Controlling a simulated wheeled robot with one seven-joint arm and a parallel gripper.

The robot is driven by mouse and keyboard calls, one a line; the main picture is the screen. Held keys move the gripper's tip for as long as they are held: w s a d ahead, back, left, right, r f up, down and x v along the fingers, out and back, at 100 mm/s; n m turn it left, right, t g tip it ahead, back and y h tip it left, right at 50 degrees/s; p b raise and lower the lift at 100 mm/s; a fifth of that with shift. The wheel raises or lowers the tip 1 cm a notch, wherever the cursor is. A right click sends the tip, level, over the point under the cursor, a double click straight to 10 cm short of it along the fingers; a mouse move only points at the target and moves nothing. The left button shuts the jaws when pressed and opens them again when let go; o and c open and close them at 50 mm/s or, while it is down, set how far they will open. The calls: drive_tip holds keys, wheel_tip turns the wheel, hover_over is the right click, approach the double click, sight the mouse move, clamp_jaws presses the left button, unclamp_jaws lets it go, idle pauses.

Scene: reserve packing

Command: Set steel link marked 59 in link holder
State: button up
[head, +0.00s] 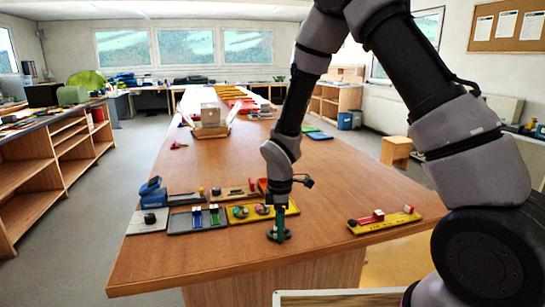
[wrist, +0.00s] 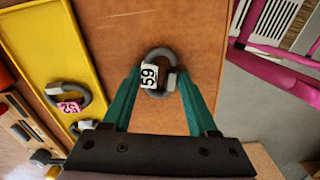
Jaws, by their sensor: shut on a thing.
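The steel link marked 59 (wrist: 160,86) is a grey oval ring with a white tag, seen in the wrist view. My gripper (wrist: 159,73) has its teal fingers on either side of the link and is shut on it. In the head view my gripper (head: 279,233) is low at the table's near edge, right of the yellow tray (head: 240,217). Whether the link touches the table is unclear. A second link with a pink tag reading 52 (wrist: 72,97) lies in the yellow tray (wrist: 28,40) in the wrist view. I cannot make out which thing is the link holder.
A dark tray (head: 183,224) and a grey pad (head: 138,226) with a black knob lie left of the yellow tray. A yellow strip with red and white blocks (head: 390,221) lies to the right. Bare table (head: 325,185) lies between. A white box (head: 210,114) stands farther back.

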clamp_jaws()
drive_tip(key=shift+r, duration=3)
